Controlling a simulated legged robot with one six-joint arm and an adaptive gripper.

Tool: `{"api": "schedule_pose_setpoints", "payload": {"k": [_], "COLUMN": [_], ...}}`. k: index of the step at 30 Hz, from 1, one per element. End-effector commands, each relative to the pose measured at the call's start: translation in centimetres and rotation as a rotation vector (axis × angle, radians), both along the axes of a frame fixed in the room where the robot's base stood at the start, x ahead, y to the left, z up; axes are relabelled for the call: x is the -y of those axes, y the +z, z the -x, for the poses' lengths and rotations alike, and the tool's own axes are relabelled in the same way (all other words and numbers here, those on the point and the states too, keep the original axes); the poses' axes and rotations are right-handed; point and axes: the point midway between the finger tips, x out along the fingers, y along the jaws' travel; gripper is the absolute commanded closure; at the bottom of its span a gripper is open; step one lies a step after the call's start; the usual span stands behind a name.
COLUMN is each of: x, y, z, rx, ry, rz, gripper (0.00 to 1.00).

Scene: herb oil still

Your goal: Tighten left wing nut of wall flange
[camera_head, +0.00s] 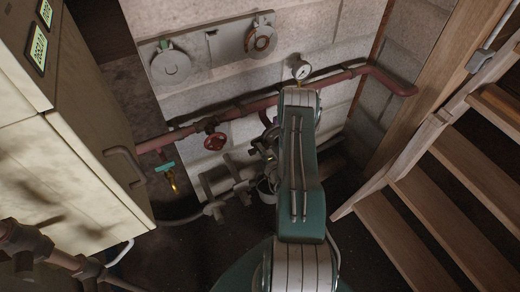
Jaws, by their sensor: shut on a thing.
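My gripper (268,150) is mostly hidden by my green and white arm link. Its dark metal parts show just left of the link, low in front of the block wall. It is shut on a small part at the grey pipework (240,176), where the wall flange seems to be. The held part is too small and too covered to make out its shape. The left wing nut cannot be told apart from the gripper, and the right side of the flange is hidden behind my arm.
A red handwheel (215,141) and reddish pipe (240,108) lie close to my gripper. A pressure gauge (301,70) stands above my arm. A teal-handled valve (165,167) and a pale cabinet (75,150) are left. Wooden stairs (425,205) fill the right. Dark floor shows between.

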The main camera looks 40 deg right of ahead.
Motion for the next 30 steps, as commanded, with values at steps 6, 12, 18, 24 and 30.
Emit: {"api": "schedule_pose_setpoints", "payload": {"k": [6, 12, 18, 24, 30], "x": [0.3, 0.2, 0.0, -0.2, -0.7], "y": [-0.3, -0.3, -0.1, -0.1, -0.3], "z": [0.2, 0.2, 0.1, 0.7, 4.1], "rx": [-0.009, -0.008, -0.005, -0.005, -0.008], "ry": [-0.011, -0.01, -0.005, -0.004, -0.008], "rz": [-0.003, -0.003, -0.001, -0.001, -0.004], "gripper": [1.0, 0.46, 0.46, 0.46, 0.46]}}
